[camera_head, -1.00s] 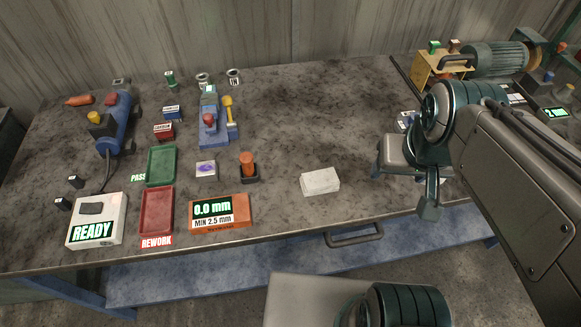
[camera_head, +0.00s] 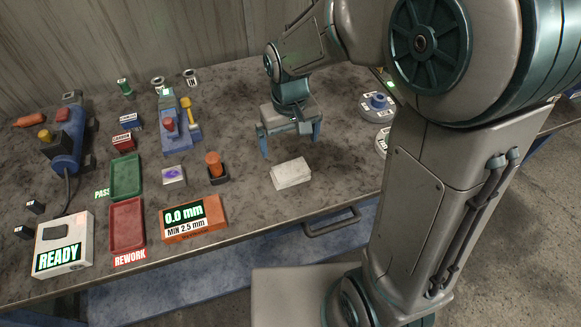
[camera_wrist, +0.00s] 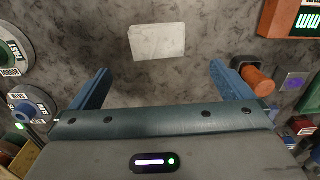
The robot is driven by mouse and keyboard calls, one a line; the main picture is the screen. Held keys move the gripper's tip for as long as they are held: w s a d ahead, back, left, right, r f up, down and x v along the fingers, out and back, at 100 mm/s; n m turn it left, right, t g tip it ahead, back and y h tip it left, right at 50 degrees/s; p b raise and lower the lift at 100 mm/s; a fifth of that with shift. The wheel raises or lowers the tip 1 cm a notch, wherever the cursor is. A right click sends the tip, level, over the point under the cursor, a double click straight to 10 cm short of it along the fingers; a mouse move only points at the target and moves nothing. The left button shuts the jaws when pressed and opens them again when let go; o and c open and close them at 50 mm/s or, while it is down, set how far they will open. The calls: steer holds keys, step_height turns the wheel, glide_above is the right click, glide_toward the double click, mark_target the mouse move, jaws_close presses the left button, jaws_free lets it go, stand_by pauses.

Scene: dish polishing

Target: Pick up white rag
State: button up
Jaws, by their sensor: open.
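The white rag (camera_head: 291,173) is a folded, flat pale block lying on the grey workbench, right of centre near the front edge. In the wrist view the rag (camera_wrist: 157,41) lies beyond the fingertips, centred slightly left between them. My gripper (camera_head: 290,140) is above the bench, behind the rag as the head camera sees it, with its fingers pointing down. In the wrist view my gripper (camera_wrist: 160,78) has its two blue fingers wide apart with nothing between them. The rag is not touched by the fingers.
An orange-handled tool in a black holder (camera_head: 215,168) and a purple-marked block (camera_head: 173,175) stand left of the rag. An orange gauge (camera_head: 193,217), a red tray (camera_head: 127,224) and a green tray (camera_head: 125,176) lie farther left. Round pads (camera_head: 377,106) lie to the right.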

glide_above(290, 169)
steer(key=f, duration=0.7)
steer(key=shift+s+f, duration=0.35)
steer(key=shift+w+f+p, duration=0.15)
steer(key=shift+f+p, duration=0.35)
steer(key=shift+f, duration=0.85)
steer(key=shift+w+f+p, duration=0.15)
steer(key=shift+f+p, duration=0.3)
steer(key=shift+f, duration=0.9)
steer(key=c, duration=0.9)
